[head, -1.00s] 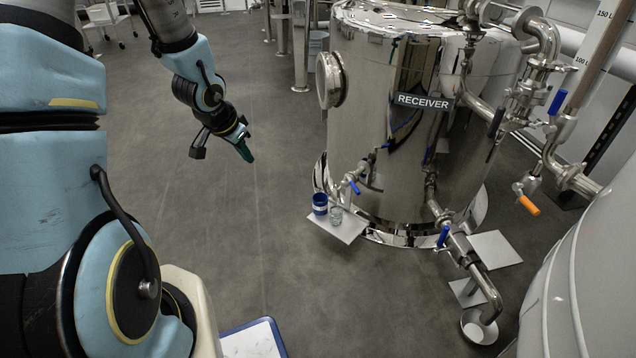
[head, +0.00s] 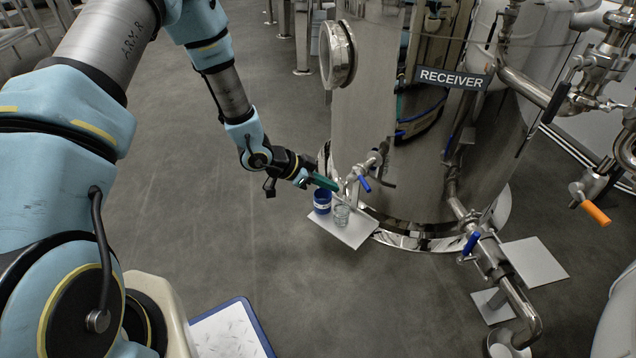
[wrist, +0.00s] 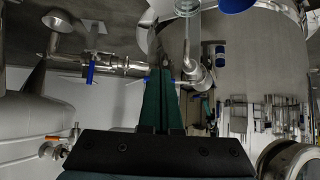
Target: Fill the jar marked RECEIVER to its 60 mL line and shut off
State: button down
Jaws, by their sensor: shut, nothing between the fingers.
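The steel tank (head: 365,100) carries the sign RECEIVER (head: 450,78). A small tap (head: 372,160) with a blue lever (head: 364,184) sticks out low on its front. Below the tap, a clear glass jar (head: 342,216) stands on a small pale shelf (head: 352,233); its fill level and markings are too small to read. My gripper (head: 332,185) is shut and empty, its green fingertips just left of the tap and above the jars. The wrist view shows the green fingers (wrist: 160,103) pointing toward the tap (wrist: 197,73); I cannot tell if they touch it.
A blue container (head: 321,202) with a pale band stands left of the glass jar, close under my gripper. Lower right is a drain pipe (head: 520,305) with a blue-handled valve (head: 470,244). An orange-handled valve (head: 595,213) is at the right.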

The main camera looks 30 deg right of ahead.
aim_at(362, 179)
jog(key=s+d+f+b, duration=0.1)
jog(key=d, duration=0.5)
jog(key=shift+s+f+b, duration=0.2)
jog(key=shift+s+b, duration=0.1)
jog(key=shift+b, duration=0.05)
jog(key=shift+s+d+n+t+b, duration=0.4)
jog(key=shift+d+n+t+b, duration=0.1)
jog(key=shift+n+t+b, duration=0.15)
jog(key=shift+s+d+n+t+p, duration=0.25)
jog(key=shift+s+d+n+p, duration=0.1)
jog(key=shift+d, duration=0.4)
jog(key=shift+s+d+n+t+p, duration=0.2)
jog(key=shift+s+d+n, duration=0.1)
jog(key=shift+d, duration=0.55)
